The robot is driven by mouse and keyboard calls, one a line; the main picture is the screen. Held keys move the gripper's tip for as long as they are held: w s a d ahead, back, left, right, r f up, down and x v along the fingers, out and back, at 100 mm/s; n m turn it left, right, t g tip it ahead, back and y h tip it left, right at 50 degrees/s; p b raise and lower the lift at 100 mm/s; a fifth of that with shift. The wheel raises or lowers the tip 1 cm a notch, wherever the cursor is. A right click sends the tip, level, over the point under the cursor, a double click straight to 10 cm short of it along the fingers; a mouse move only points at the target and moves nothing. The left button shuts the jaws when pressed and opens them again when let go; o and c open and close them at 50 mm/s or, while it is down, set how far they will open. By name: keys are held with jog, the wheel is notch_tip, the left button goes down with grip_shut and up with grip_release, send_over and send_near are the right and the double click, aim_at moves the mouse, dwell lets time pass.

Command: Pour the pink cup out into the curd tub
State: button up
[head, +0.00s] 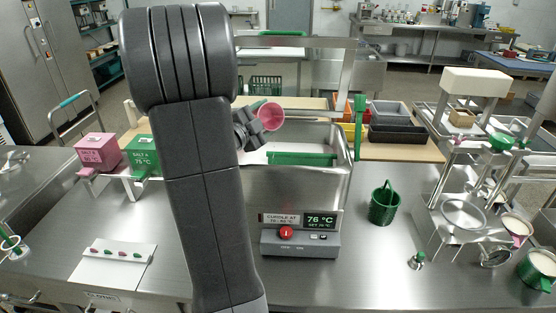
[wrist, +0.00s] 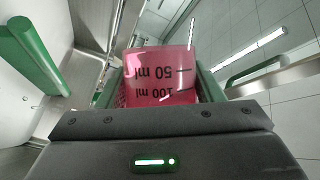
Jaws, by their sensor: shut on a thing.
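My gripper (head: 250,127) is shut on the pink cup (head: 270,115) and holds it above the left part of the steel curd tub (head: 305,186). The cup is tilted, with its open mouth towards the head camera and right. The wrist view shows the cup's pink wall (wrist: 160,75) between the fingers, with 50 ml and 100 ml marks upside down. The tub holds something white, and a green bar (head: 300,158) runs along its near side. I cannot tell whether anything remains in the cup or is flowing from it. My arm hides the tub's left side.
A control box (head: 300,243) with a red button and a 76 °C display stands before the tub. A green basket (head: 384,204) is to its right. Pink (head: 98,152) and green (head: 142,155) boxes stand left. A steel stand (head: 465,220) is at right.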

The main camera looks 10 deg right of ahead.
aim_at(272, 105)
jog(key=shift+f+m+b, duration=0.5)
jog(key=shift+b, duration=0.7)
jog(key=shift+s+r, duration=0.1)
jog(key=shift+r, duration=0.1)
jog(key=shift+s+d+r+m+t+h+b, duration=0.1)
jog(key=shift+s+r+m+t+h+b, duration=0.25)
jog(key=shift+r+m+h+b, duration=0.35)
jog(key=shift+r+m+b, duration=0.3)
jog(key=shift+r+m, duration=0.1)
jog(key=shift+r+m+h+b, duration=0.25)
jog(key=shift+m+b, duration=0.55)
jog(key=shift+b, duration=0.95)
jog(key=shift+s+f+b, duration=0.1)
jog(key=shift+b, duration=0.45)
jog(key=m+b, duration=0.1)
jog(key=b, duration=0.1)
jog(key=m+h+b, duration=0.1)
jog(key=shift+s+b, duration=0.25)
jog(key=shift+b, duration=0.1)
jog(key=shift+r+m+h+b, duration=0.25)
jog(key=shift+r+m+b, duration=0.05)
jog(key=shift+r, duration=0.15)
jog(key=shift+b, duration=0.5)
